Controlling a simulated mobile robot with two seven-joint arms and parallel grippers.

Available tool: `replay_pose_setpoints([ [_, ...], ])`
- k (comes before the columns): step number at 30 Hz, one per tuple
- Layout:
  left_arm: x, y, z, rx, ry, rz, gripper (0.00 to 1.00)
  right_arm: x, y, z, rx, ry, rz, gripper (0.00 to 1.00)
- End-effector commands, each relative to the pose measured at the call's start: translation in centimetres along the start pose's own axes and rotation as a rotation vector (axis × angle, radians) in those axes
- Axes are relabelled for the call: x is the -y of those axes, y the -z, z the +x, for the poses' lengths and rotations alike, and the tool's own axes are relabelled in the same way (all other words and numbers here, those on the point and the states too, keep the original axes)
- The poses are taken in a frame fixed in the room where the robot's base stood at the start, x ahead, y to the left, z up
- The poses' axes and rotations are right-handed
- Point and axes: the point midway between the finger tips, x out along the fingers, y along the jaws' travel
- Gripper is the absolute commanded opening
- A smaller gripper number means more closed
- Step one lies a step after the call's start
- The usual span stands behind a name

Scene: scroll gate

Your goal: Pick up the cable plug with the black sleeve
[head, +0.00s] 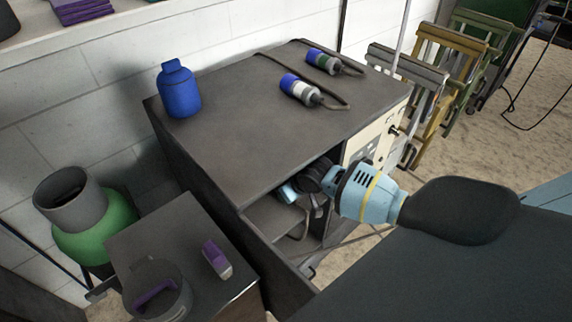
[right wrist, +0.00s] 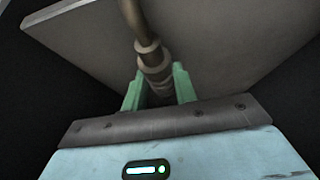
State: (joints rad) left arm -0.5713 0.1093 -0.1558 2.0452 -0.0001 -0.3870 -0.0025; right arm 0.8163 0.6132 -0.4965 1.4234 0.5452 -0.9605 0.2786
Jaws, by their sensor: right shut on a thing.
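My right arm (head: 368,193) reaches in from the right to the open front of the grey cabinet. In the right wrist view my right gripper (right wrist: 160,90) has its green fingers shut on a dark grey-brown cable plug (right wrist: 154,66), with its cable (right wrist: 132,14) running up. The sleeve colour of this plug cannot be made out. In the head view the fingers and held plug are mostly hidden by the wrist and cabinet top. Two other plugs lie on the cabinet top, one with a white band (head: 299,90) and one with a green band (head: 322,61). My left gripper is not in view.
The cabinet top (head: 235,115) also bears a blue bottle (head: 179,90); its middle is clear. An inner shelf (head: 272,216) shows below. A green gas cylinder (head: 95,235) and a low table (head: 200,270) stand left. Folding chairs (head: 450,60) stand behind at the right.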

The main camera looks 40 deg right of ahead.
Motion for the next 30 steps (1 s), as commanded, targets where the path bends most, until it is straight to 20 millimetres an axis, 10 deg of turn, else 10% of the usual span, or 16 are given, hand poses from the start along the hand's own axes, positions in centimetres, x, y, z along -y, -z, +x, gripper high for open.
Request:
replay_pose_setpoints([
  [10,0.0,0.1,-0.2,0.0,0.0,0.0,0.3,-0.1,-0.7,-1.1,0.001,-0.001,0.0,0.0],
  [30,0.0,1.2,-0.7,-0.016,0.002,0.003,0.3,-0.1,-8.6,-5.7,0.001,-0.001,-0.001,0.0],
])
